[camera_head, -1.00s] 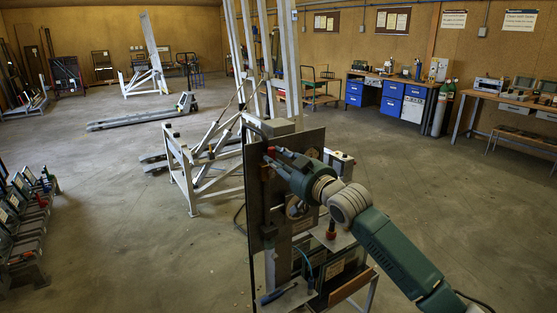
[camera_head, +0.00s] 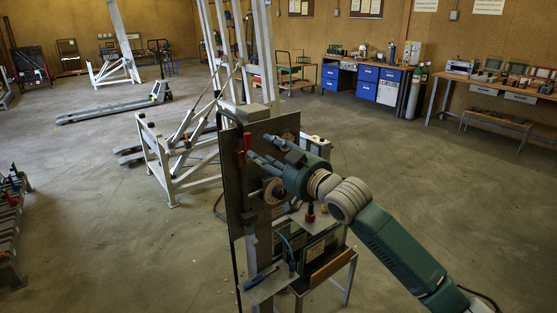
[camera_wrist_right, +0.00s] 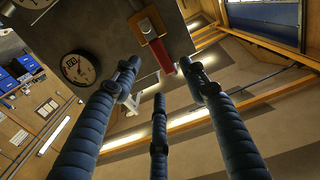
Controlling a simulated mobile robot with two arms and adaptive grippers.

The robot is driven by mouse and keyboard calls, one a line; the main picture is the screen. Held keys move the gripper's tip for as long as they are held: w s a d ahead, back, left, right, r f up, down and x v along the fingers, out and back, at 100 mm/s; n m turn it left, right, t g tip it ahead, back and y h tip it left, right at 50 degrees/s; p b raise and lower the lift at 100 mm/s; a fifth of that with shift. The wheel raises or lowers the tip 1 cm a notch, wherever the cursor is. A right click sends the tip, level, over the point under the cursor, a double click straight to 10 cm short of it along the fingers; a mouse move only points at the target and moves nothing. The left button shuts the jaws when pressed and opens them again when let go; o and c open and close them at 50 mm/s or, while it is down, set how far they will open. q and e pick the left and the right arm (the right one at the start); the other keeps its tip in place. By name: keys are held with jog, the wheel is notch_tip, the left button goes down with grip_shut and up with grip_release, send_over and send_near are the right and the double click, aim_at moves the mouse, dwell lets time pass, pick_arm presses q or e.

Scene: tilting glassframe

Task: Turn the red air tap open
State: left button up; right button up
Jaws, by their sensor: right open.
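The red air tap (camera_head: 247,141) is on the upper part of the upright dark panel (camera_head: 270,128). In the right wrist view its red lever (camera_wrist_right: 160,53) hangs from a metal and orange mount beyond the fingertips. My right gripper (camera_head: 256,160) comes in from the right, with its fingers pointing at the panel just below and beside the tap. In the wrist view its three blue fingers (camera_wrist_right: 159,82) are spread, with nothing between them. The lever appears beyond and between the upper two fingers; I cannot tell whether any finger touches it. My left gripper is not in view.
A round gauge (camera_wrist_right: 78,67) is beside the tap on the panel. A red-topped knob (camera_head: 310,213) is lower on the stand. White metal frames (camera_head: 185,165) stand close behind the panel to the left. The floor to the right is clear up to the benches.

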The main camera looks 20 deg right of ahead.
jog(key=v, duration=0.6)
